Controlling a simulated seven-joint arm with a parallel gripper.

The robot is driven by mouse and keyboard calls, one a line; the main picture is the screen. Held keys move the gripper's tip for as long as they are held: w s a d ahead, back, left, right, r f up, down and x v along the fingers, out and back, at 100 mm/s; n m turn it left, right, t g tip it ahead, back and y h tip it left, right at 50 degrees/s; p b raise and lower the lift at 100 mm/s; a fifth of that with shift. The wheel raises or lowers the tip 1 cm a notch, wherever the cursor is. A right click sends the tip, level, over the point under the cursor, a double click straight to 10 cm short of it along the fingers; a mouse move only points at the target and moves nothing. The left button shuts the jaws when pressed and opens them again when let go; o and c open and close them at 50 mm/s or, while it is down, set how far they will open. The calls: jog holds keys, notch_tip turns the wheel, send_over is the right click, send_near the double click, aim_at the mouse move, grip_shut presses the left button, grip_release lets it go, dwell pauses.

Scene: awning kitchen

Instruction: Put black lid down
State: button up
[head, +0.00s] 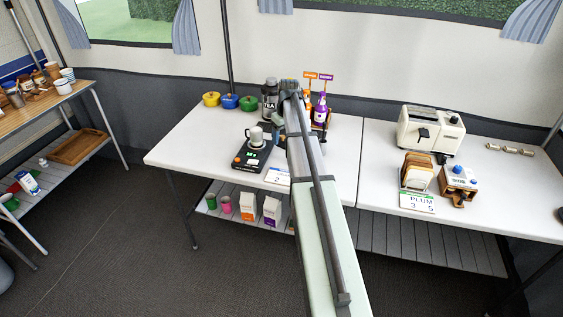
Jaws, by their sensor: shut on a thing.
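My gripper (289,92) is at the far end of my arm, over the back of the white table near its middle. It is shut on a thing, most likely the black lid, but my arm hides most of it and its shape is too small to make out. A dark canister (269,98) with pale lettering stands just left of my gripper. I cannot tell whether they touch.
Left of the canister are yellow, blue and green pots (229,101). Bottles (320,108) in a holder stand to the right. A toaster (430,130) and toast rack (416,171) are farther right.

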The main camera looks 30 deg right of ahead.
aim_at(281, 161)
jog(key=shift+w+a+n, duration=0.1)
jog(key=shift+w+n, duration=0.1)
jog(key=shift+n, duration=1.3)
jog(key=shift+y, duration=0.3)
jog(key=shift+f, duration=5)
jog(key=o, duration=1)
jog(key=shift+f, duration=0.1)
jog(key=shift+o, duration=0.2)
jog(key=r, duration=0.4)
jog(key=s+r, duration=0.1)
jog(key=r, duration=0.7)
jog(key=shift+s+d+r, duration=0.1)
jog(key=shift+s+d, duration=0.25)
